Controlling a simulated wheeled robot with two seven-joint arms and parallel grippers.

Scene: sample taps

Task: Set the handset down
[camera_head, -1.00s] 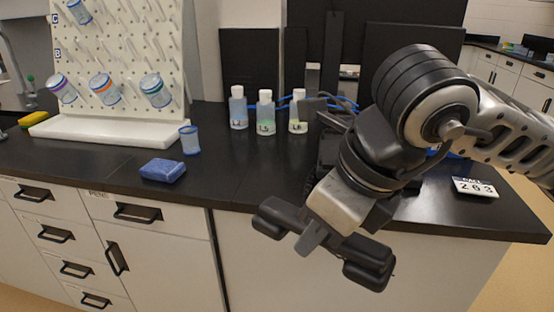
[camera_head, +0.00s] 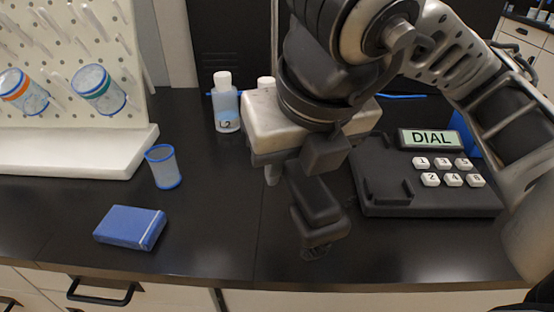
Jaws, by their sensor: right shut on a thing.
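My right gripper (camera_head: 296,168) is shut on the dark handset (camera_head: 315,200), over the counter near its front edge. One end of the handset points toward the front of the counter; the gripper and wrist partly cover it. I cannot tell whether its near end touches the counter. The black phone base (camera_head: 378,192) lies just right of the handset, with a raised cradle part on its left side. Its display (camera_head: 431,139) reads "DIAL" above white number keys (camera_head: 450,172). My right arm hides part of its back. My left gripper is not in view.
On the black counter (camera_head: 215,240) are a blue box (camera_head: 131,228), a blue-rimmed cup (camera_head: 163,167) and bottle L2 (camera_head: 226,105). Another bottle (camera_head: 265,82) is mostly hidden behind my wrist. A white peg rack (camera_head: 75,150) stands at left. The counter between box and handset is clear.

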